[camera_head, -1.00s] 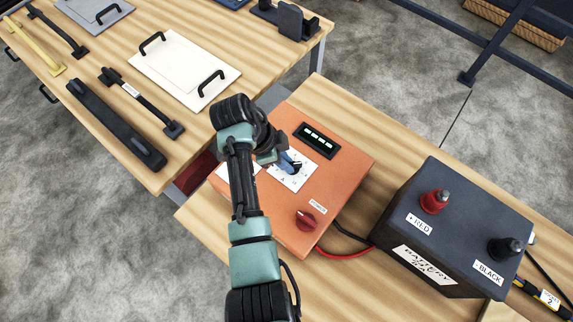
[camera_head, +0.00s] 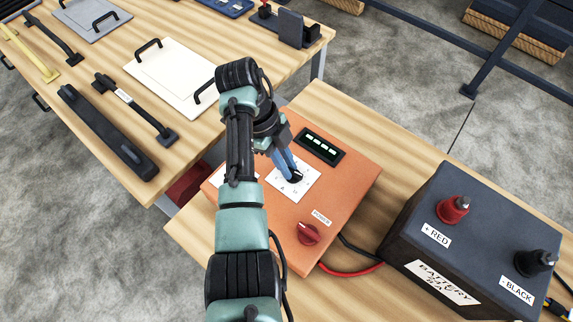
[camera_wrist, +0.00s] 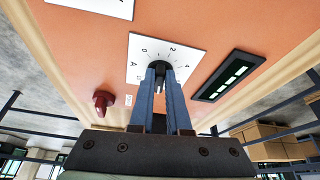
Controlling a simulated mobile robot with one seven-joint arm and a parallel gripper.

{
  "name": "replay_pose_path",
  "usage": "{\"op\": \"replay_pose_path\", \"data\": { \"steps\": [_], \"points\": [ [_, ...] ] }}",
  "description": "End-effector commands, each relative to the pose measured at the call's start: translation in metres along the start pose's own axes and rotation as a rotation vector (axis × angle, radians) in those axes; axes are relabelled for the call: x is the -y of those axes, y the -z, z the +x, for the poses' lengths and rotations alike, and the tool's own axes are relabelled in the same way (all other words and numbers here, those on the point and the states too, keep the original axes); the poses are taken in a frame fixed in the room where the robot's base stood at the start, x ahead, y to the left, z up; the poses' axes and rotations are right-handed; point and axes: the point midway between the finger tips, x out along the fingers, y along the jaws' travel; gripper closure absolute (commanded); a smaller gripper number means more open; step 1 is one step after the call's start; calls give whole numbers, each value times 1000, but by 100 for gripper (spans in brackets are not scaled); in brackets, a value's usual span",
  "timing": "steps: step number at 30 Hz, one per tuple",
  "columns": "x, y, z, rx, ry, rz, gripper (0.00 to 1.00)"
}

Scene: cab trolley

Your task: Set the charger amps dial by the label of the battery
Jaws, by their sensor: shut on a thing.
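The orange charger (camera_head: 335,210) stands on the wooden bench. Its black amps dial (camera_head: 296,178) sits on a white scale plate (camera_head: 307,187). In the wrist view, the dial (camera_wrist: 161,66) is between the blue fingertips, with 0, 2, 4 and A readable around it; fingers hide part of the scale and the pointer. My gripper (camera_head: 290,172) is shut on the dial; it also shows in the wrist view (camera_wrist: 160,72). The dark battery (camera_head: 470,215) stands right of the charger. Its front label (camera_head: 442,282) reads BATTERY, with a second line too small to read surely.
A red power knob (camera_head: 308,233) and a lit display (camera_head: 320,146) flank the dial. Red and black cables run between charger and battery. Battery posts (camera_head: 453,208) stick up at right. A second bench with a white handled panel (camera_head: 172,72) lies at the left.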

Motion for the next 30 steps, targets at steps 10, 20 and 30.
{"op": "replay_pose_path", "data": {
  "steps": [10, 20, 30],
  "points": [
    [0, 0, -1, 2, -4, 11, 100],
    [0, 0, 0, 1, -4, 10, 55],
    [1, 0, -4, 1, -3, 10, 55]
  ]
}}
